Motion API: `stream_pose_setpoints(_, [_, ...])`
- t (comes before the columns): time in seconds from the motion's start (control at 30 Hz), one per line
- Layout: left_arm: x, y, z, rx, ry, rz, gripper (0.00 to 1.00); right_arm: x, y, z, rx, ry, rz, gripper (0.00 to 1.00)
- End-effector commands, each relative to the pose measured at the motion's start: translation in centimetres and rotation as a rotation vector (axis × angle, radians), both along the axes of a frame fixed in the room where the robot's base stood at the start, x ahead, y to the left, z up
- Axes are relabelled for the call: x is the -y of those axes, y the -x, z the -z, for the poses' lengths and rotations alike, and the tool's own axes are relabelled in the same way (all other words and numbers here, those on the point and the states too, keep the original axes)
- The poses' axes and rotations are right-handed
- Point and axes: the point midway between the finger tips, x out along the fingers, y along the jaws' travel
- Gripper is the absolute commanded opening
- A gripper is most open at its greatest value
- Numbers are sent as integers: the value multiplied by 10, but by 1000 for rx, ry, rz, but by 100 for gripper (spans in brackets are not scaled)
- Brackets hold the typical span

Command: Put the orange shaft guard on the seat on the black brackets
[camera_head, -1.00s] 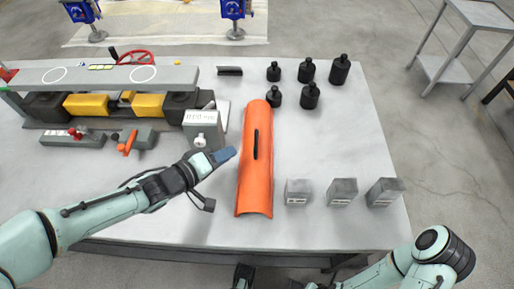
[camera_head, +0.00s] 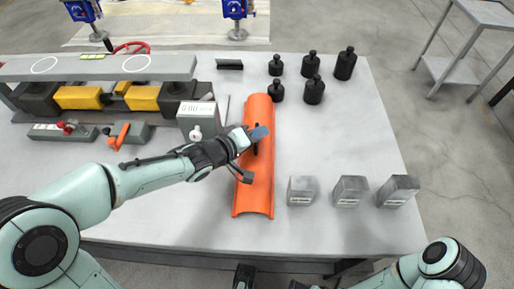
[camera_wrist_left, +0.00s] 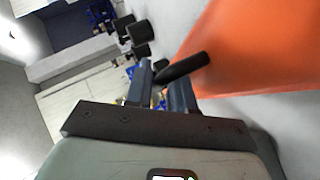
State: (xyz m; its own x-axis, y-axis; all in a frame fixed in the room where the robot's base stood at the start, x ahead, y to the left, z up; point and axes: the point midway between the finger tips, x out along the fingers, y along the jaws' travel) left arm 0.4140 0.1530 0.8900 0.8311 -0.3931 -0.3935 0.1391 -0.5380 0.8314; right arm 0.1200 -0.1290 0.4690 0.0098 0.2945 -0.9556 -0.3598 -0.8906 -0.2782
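The orange shaft guard (camera_head: 257,190) is a long curved shell lying on the grey bench, its black bar handle (camera_head: 256,148) on top. In the left wrist view the guard (camera_wrist_left: 265,50) fills the upper right and the handle (camera_wrist_left: 190,66) crosses at the fingertips. My left gripper (camera_head: 258,135) is over the handle. Its two fingers (camera_wrist_left: 160,85) are apart, with the handle at their tips; I cannot tell whether they touch it. Dark blocks (camera_head: 38,102) stand beneath a grey beam at left; I cannot make out the seat. My right gripper is mostly cut off at the bottom edge.
A grey beam (camera_head: 95,68) with yellow parts (camera_head: 78,97) under it stands at left. A grey display box (camera_head: 196,120) is close to my left wrist. Several black weights (camera_head: 314,90) and three grey blocks (camera_head: 350,190) stand right of the guard.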

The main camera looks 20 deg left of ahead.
Motion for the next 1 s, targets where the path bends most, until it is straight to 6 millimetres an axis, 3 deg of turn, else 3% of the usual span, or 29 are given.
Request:
stream_pose_setpoints(0.17, [0,0,-1,0,0,0,20,0,0,-1,1,0,0,38])
stream_pose_setpoints(0.2, [0,0,-1,1,0,-1,7,0,0,-1,1,0,0,38])
stream_pose_setpoints(0.23, [0,0,-1,1,0,-1,0,0,0,-1,1,0,0,38])
stream_pose_setpoints(1.0, [-1,0,-1,1,0,0,0,0,0,-1,0,0,0,38])
